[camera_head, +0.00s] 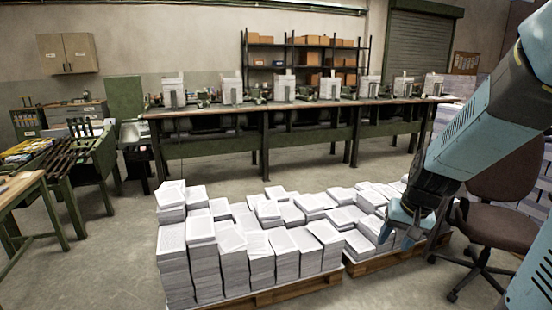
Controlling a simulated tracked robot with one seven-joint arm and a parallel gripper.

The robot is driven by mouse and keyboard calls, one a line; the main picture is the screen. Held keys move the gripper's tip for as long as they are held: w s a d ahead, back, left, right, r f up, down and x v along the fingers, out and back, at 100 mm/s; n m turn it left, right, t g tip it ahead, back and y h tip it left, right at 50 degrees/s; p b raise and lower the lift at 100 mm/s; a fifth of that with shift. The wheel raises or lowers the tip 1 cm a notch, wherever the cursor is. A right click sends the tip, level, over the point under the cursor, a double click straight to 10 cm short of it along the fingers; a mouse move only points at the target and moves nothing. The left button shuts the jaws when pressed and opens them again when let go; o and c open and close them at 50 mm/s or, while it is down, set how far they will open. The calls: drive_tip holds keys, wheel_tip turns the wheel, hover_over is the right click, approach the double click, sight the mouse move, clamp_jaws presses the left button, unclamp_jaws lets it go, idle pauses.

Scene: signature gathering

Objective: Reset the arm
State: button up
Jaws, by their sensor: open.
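My arm (490,115) reaches in from the right edge of the head view and angles down to the left. It is light blue with dark joints. My gripper (398,240) is at its lower end, pointing down, in front of the right part of the stacked papers. The gripper is small in this view. It looks open, and I see nothing held in it. Whether it touches the papers behind it cannot be told.
Stacks of white paper (232,240) stand on wooden pallets (385,260) in the middle. A brown office chair (505,200) is right, behind my arm. A long workbench (300,104) runs along the back. Tables (20,187) stand left. Floor is clear at front left.

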drive_tip(key=s+a+r+n+t, duration=0.1)
drive_tip(key=s+a+r, duration=0.1)
drive_tip(key=s+r, duration=0.4)
drive_tip(key=s+a+r+n+t+h, duration=0.1)
drive_tip(key=s+a+r+n, duration=0.1)
drive_tip(key=s+r, duration=0.4)
wheel_tip(320, 180, up, 4)
drive_tip(key=shift+s+a+f+t, duration=0.3)
drive_tip(key=shift+s+a, duration=0.1)
drive_tip(key=shift+a, duration=0.35)
drive_tip(key=shift+c, duration=0.2)
drive_tip(key=shift+c, duration=0.6)
